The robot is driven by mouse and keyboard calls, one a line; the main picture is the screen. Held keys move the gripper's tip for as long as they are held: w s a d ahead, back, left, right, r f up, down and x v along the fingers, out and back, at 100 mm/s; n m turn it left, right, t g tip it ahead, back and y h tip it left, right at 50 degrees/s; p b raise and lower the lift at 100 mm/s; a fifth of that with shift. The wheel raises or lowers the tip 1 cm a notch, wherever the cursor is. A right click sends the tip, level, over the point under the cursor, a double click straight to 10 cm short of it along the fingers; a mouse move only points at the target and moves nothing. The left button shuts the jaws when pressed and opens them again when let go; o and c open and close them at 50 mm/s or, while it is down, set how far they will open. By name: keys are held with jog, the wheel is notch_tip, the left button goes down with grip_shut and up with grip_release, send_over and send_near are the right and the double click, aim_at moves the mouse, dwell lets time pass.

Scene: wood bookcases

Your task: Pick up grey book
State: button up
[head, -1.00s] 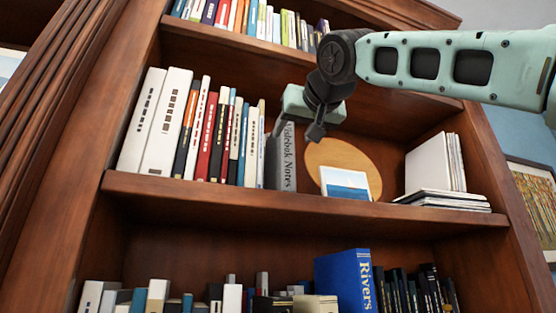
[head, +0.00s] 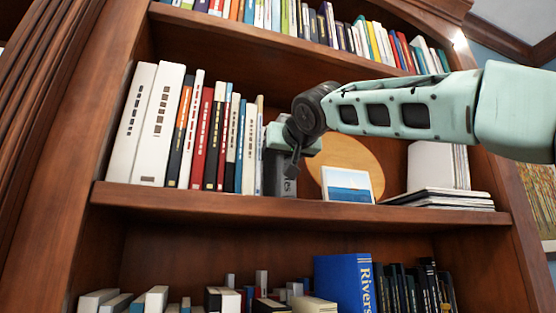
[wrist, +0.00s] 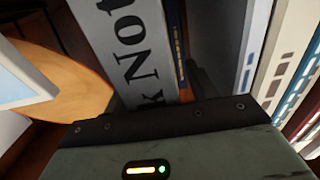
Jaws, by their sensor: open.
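The grey book (head: 283,186) stands upright on the middle shelf, at the right end of the book row. My gripper (head: 285,155) is in front of its spine and hides most of it in the head view. In the wrist view the spine of the grey book (wrist: 128,48) shows large dark letters, close beyond the gripper's dark front edge (wrist: 165,118). The gripper is open, and the book does not appear held. Its fingertips cannot be made out clearly in the wrist view, so contact is unclear.
A row of several books (head: 190,130) stands left of the grey book. To its right are a round wooden plate (head: 352,158), a small sea picture (head: 347,184) and stacked white books (head: 440,198). The shelf board (head: 300,211) runs below, with another shelf above.

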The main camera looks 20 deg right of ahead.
jog(key=c, duration=1.2)
jog(key=shift+s+r, duration=0.1)
grip_shut()
